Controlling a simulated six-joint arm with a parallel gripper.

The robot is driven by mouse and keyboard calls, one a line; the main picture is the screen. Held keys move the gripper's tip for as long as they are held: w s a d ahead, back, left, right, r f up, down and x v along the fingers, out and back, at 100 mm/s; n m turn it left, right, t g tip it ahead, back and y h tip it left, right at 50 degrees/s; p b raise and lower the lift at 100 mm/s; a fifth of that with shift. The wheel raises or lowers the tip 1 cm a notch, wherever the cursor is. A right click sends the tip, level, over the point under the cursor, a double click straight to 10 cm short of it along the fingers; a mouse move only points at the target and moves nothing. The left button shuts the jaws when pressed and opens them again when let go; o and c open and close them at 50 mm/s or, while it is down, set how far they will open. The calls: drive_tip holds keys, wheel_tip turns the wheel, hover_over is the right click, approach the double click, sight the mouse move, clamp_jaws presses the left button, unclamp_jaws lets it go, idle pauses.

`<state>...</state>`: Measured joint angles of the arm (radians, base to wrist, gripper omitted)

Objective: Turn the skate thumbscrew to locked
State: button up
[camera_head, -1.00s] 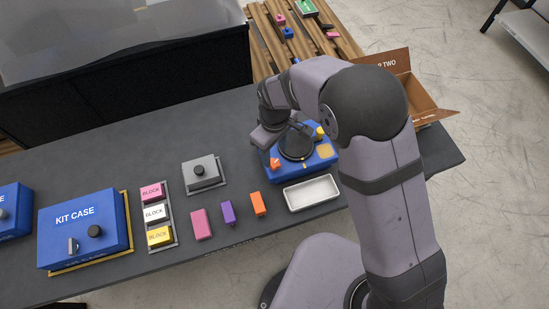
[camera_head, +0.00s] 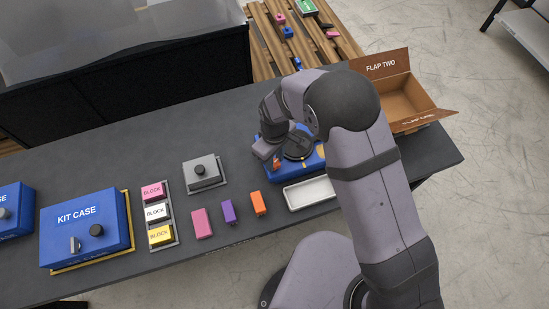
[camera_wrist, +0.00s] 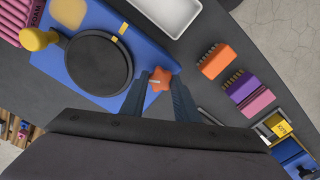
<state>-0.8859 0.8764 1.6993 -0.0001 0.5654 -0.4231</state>
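The skate (camera_head: 318,163) is a blue base with a black round disc (camera_head: 298,146); the wrist view shows its blue top (camera_wrist: 62,57) from above. Its orange thumbscrew (camera_wrist: 160,79) stands near one corner of the base and shows in the head view (camera_head: 277,163) just below my gripper (camera_head: 268,151). In the wrist view my gripper (camera_wrist: 160,86) points at the thumbscrew, with one finger on either side of it. The fingers look spread; I cannot tell whether they touch it. A yellow knob (camera_wrist: 38,39) sits on the skate's far side. I cannot read a lock mark.
An open carton (camera_head: 405,98) stands at the right.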

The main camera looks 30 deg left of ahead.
drive_tip(key=shift+m, duration=0.3)
drive_tip(key=m, duration=1.1)
drive_tip(key=shift+m, duration=0.3)
drive_tip(key=m, duration=1.1)
drive_tip(key=shift+r+m, duration=0.1)
drive_tip(key=shift+m, duration=0.3)
drive_tip(key=o, duration=1)
drive_tip(key=shift+o, duration=0.2)
